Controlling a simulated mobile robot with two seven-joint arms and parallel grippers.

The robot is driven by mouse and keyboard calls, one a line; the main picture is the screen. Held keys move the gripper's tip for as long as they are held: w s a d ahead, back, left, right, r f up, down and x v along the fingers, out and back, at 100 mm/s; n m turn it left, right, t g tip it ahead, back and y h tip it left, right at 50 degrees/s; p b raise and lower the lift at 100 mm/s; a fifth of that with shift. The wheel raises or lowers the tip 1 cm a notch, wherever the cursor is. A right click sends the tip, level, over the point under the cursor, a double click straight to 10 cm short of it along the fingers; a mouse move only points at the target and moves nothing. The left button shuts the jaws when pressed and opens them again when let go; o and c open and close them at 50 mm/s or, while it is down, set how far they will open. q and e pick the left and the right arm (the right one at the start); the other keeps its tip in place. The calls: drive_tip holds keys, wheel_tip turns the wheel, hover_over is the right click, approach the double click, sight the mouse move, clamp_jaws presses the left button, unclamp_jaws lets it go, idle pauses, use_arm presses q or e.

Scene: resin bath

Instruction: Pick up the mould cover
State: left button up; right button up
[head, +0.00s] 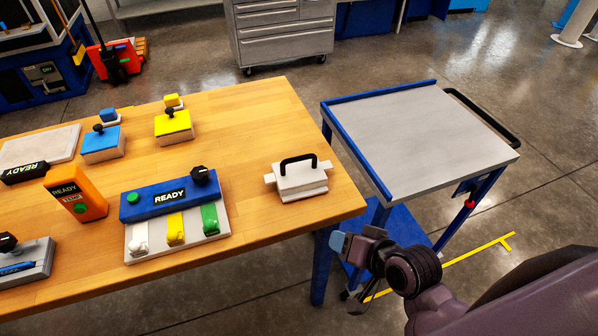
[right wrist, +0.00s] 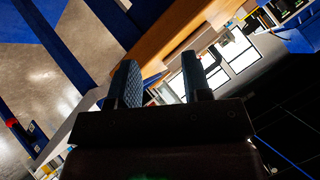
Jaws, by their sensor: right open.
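A white block-shaped piece with a black arched handle, which looks like the mould cover (head: 299,183), sits on the right end of the wooden table. Side lugs stick out from it, and its handle stands upright. My right gripper (head: 350,243) is below and to the right of it in the head view, off the table's right edge and apart from it. In the right wrist view my right gripper (right wrist: 160,85) shows two dark fingers spread with nothing between them. The cover does not show clearly there. My left gripper is not in view.
The wooden table (head: 255,115) holds a blue READY box (head: 150,205), an orange timer (head: 75,195), and blue (head: 102,145) and yellow (head: 173,127) knobbed blocks. A blue-framed cart (head: 420,140) with a bare grey top stands to the right, across a narrow gap.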

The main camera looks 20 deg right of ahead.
sight(303, 175)
drive_tip(key=w+r+m+t, duration=0.1)
drive_tip(key=w+m+t, duration=0.1)
drive_tip(key=w+m, duration=0.1)
drive_tip(key=w+a+r+m+t, duration=0.1)
drive_tip(key=w+m+t, duration=0.2)
drive_tip(key=m, duration=0.1)
drive_tip(key=w+r+m+t, duration=0.2)
drive_tip(key=w+m, duration=0.1)
drive_tip(key=m, duration=0.1)
drive_tip(key=shift+w+a+r+t, duration=0.1)
drive_tip(key=shift+w+a+t, duration=0.15)
drive_tip(key=shift+a+t, duration=0.05)
drive_tip(key=x, duration=1)
drive_tip(key=shift+w+d+r+p, duration=0.15)
drive_tip(key=shift+w+d+p, duration=0.05)
drive_tip(key=shift+w+p, duration=0.15)
clamp_jaws()
drive_tip(key=shift+s, duration=0.1)
